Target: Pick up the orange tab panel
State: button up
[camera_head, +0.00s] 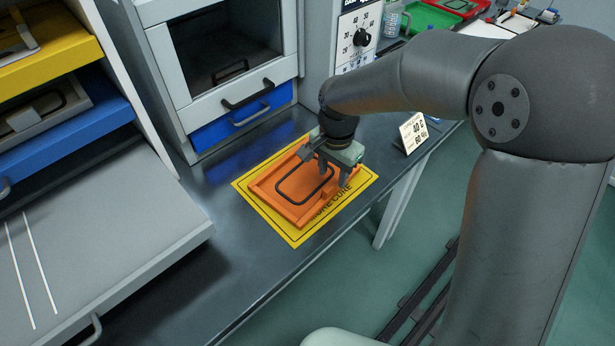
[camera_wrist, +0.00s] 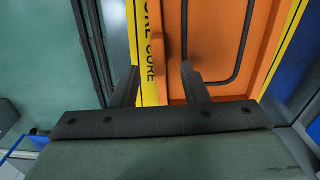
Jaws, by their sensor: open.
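The orange tab panel (camera_head: 268,200) lies flat on a yellow mat (camera_head: 297,238) on the dark bench. It has a raised rim and a black rounded loop on its face. My gripper (camera_head: 334,178) is open above the panel's right end, pointing down. In the wrist view my gripper (camera_wrist: 158,82) has its fingers apart, one over the yellow mat and one over the orange panel (camera_wrist: 218,40), with a raised orange edge piece (camera_wrist: 158,62) showing between them. I cannot tell the exact height of the fingertips or whether they touch anything.
A grey cabinet with a blue drawer (camera_head: 243,118) stands behind the mat. Shelves with yellow and blue trays (camera_head: 75,137) stand at the left. A small sign (camera_head: 413,133) stands on the bench to the right. The bench left of the mat is clear.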

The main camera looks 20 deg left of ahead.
aim_at(331, 185)
jog(key=shift+s+f+p, duration=0.2)
jog(key=shift+f+p, duration=0.15)
jog(key=shift+f, duration=2.55)
grip_shut()
